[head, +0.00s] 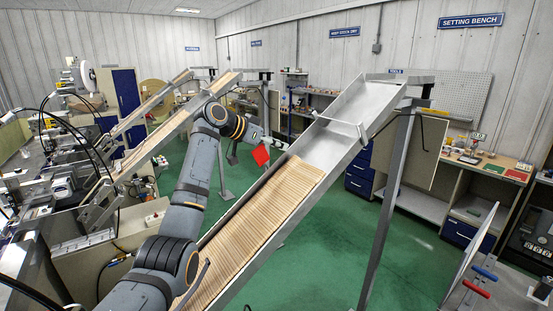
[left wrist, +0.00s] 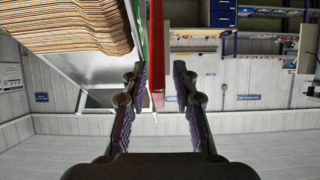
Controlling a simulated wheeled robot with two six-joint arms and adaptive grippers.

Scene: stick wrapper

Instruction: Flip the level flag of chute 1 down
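The near chute (head: 337,118) is a long sloping metal trough, its lower half filled with a layer of pale wooden sticks (head: 262,215). A red flag (head: 261,155) shows at the chute's left side, close to my left gripper (head: 258,143). In the left wrist view, the red flag (left wrist: 157,45) stands between the two fingers of my left gripper (left wrist: 155,82), which are apart with gaps beside it. The ends of the sticks (left wrist: 80,27) show at upper left there. The flag's mount is not clear, and no chute number is readable. My right gripper is not in view.
Two more sloping chutes with sticks (head: 190,112) stand behind on the left. Machinery (head: 60,180) fills the left side. A support post (head: 388,200) holds up the near chute's high end. A bench (head: 470,180) stands at right. Green floor (head: 330,245) lies open below.

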